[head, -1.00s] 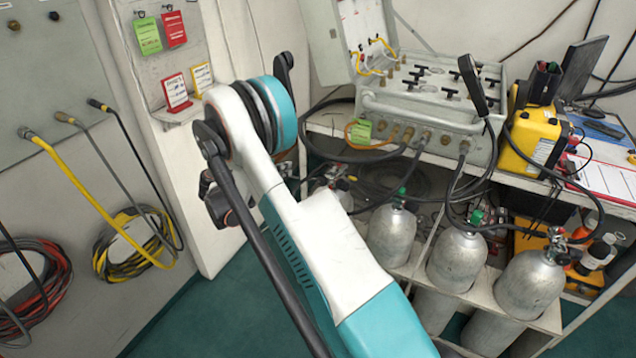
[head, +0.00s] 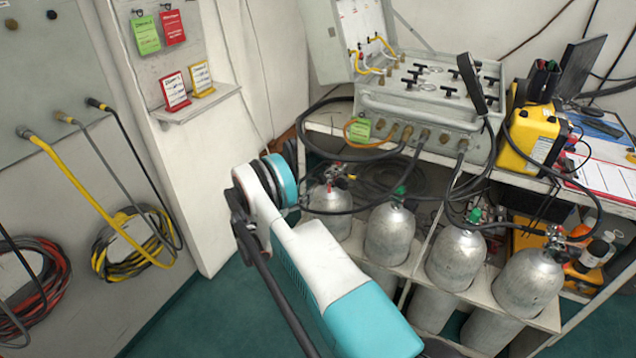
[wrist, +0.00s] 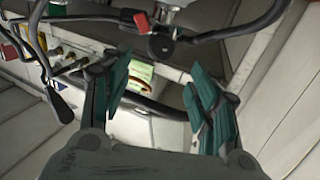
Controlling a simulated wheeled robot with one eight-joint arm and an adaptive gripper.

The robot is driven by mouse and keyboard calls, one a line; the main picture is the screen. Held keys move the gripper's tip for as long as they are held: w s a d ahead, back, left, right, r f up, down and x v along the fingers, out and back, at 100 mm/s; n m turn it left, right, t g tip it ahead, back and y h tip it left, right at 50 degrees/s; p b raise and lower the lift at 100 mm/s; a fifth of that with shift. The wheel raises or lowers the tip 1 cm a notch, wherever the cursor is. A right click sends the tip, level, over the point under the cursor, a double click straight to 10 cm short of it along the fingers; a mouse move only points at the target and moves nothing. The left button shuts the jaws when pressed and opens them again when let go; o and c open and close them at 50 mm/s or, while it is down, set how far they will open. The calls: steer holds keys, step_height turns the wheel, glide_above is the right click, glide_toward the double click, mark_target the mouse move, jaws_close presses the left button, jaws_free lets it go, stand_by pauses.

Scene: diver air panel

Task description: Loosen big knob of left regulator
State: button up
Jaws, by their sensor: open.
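The left regulator (head: 330,174) sits on top of the leftmost grey cylinder (head: 328,205) in the head view; it is small there and has some red on it. In the wrist view a round black knob (wrist: 161,46) shows at the top centre, with a small red part (wrist: 141,20) beside it; it appears to be this regulator's big knob. My gripper (wrist: 160,88) is open and empty, its teal fingers spread wide. The knob lies beyond the fingertips, between them in the picture, with no visible contact. In the head view my gripper is hidden behind my arm.
Several more cylinders (head: 390,232) stand in the rack to the right. Black hoses (head: 455,195) loop above them. The grey air panel (head: 420,115) and a yellow case (head: 533,140) rest on the shelf. A wall with cards (head: 175,92) is at left. The floor (head: 205,310) is clear.

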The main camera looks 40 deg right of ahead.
mark_target(319, 180)
steer(key=d, duration=0.2)
steer(key=d+b, duration=0.1)
steer(key=d, duration=0.4)
steer(key=shift+w+d+f+b, duration=0.1)
steer(key=shift+w+d+b, duration=0.05)
steer(key=shift+w+b, duration=0.15)
steer(key=shift+d, duration=0.7)
steer(key=shift+c, duration=0.2)
steer(key=c, duration=1)
